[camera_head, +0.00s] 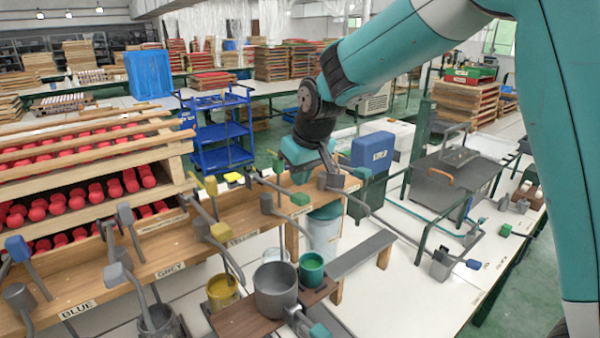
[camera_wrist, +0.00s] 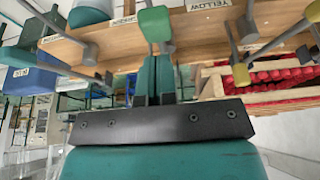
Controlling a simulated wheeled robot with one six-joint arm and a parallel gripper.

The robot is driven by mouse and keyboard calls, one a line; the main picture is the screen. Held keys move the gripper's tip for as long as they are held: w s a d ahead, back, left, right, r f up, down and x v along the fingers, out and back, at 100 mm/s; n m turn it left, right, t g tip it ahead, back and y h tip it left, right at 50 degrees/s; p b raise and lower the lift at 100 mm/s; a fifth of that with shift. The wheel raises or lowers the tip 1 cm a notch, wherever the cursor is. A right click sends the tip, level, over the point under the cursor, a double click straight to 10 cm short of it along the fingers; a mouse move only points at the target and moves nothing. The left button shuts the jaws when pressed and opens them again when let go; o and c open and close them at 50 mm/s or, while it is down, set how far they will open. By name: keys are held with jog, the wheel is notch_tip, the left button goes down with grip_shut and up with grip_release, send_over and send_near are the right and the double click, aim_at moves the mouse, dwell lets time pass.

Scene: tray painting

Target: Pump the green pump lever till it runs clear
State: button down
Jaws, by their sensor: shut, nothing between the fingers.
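The green pump lever (camera_head: 300,199) ends in a green block handle, just below my gripper (camera_head: 301,173) beside the wooden pump rail. In the wrist view the green handle (camera_wrist: 154,22) stands just beyond the teal fingertips (camera_wrist: 155,62). The fingers are together and hold nothing; I cannot tell whether they touch the handle. A small green-lined pot (camera_head: 312,268) stands on a brown board below the rail. I cannot see any liquid running from a spout.
Yellow (camera_head: 220,231), grey (camera_head: 115,274) and blue (camera_head: 17,248) lever handles stand along the rail to the left. A big grey pot (camera_head: 275,290) and a yellow pot (camera_head: 222,291) stand below. A rack of red rollers (camera_head: 75,200) fills the left.

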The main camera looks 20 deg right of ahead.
jog(key=shift+f+b, duration=3.55)
jog(key=shift+f, duration=1.65)
notch_tip(320, 180, up, 12)
jog(key=p, duration=0.9)
jog(key=shift+f, duration=0.35)
jog(key=s+a+f+n+g+y+b, duration=0.1)
jog(key=s+a+g+b, duration=0.1)
jog(key=s, duration=1.3)
jog(key=s+a+f+n+g+y+b, duration=0.1)
jog(key=s+a+n+y+b, duration=0.1)
jog(key=s, duration=1.4)
jog(key=shift+a+g+b, duration=0.3)
jog(key=shift+g+b, duration=0.1)
jog(key=shift+b, duration=0.45)
